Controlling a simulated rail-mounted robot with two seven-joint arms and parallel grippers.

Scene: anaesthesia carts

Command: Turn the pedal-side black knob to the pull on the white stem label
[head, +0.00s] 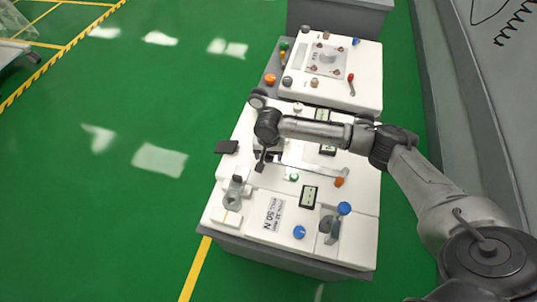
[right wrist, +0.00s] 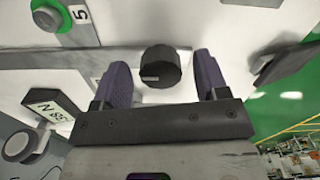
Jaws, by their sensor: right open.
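The black knob (right wrist: 160,68) shows in the right wrist view, round, with a short pale mark on its near side toward the left. My right gripper (right wrist: 161,62) is open, with one finger on each side of the knob; a gap shows on both sides. A dark flat pedal (head: 227,147) juts from the cart's left edge; a dark plate also shows in the right wrist view (right wrist: 280,62). The white label (head: 272,212) reads "PULL 50 N". My left gripper is not in view.
Near the label are a blue knob (head: 299,232), a display (head: 308,196) and a grey upright fitting (head: 232,199). Another cart top (head: 330,65) stands behind.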

